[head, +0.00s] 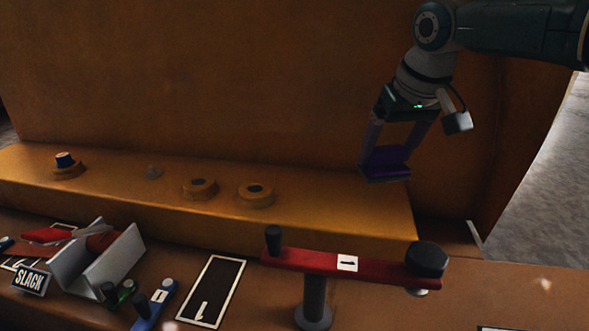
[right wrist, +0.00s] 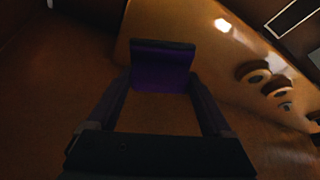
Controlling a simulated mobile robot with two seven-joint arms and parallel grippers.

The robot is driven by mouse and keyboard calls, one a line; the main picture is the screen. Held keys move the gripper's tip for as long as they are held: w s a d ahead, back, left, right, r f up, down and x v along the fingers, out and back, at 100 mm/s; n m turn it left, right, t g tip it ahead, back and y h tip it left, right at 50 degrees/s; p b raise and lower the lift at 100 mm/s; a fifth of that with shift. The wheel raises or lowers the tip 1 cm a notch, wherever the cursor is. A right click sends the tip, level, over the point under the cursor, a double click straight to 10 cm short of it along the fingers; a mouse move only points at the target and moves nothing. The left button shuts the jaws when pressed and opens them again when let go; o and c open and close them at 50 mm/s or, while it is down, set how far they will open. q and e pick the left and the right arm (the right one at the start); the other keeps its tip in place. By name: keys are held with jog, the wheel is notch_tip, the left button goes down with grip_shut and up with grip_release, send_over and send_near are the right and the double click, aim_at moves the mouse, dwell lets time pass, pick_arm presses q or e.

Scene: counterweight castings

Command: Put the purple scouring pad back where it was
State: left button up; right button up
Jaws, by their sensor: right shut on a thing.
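The purple scouring pad (head: 386,160) is held between the fingers of my right gripper (head: 388,168), at the right end of the orange ledge in the head view. In the right wrist view the purple scouring pad (right wrist: 161,68) spans the space between the two fingertips of my right gripper (right wrist: 161,85). It has a dark strip along one edge. The pad appears close to the ledge, but I cannot tell whether it touches it. My left gripper is in neither view.
In front are a red bar (head: 315,262) on a post, a dark white-framed rectangle (head: 212,290), a white V-shaped holder (head: 95,262) and a SLACK sign (head: 30,279).

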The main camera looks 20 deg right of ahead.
aim_at(387, 172)
jog(key=f, duration=0.1)
jog(key=f+b, duration=0.1)
jog(key=f, duration=0.1)
jog(key=shift+s+f, duration=0.1)
jog(key=shift+s, duration=0.3)
jog(key=shift+f+b, duration=0.35)
jog(key=shift+b, duration=0.2)
jog(key=shift+w+f, duration=0.2)
jog(key=shift+w, duration=0.05)
jog(key=b+x, duration=0.3)
jog(key=shift+s+a, duration=0.1)
jog(key=shift+s, duration=0.35)
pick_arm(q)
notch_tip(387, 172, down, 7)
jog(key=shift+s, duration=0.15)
pick_arm(e)
jog(key=o, duration=1.2)
jog(key=shift+w+f, duration=0.1)
jog(key=shift+w, duration=0.15)
jog(key=shift+c, duration=0.2)
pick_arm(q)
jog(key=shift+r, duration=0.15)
pick_arm(e)
jog(key=shift+o, duration=0.3)
jog(key=shift+s, duration=0.1)
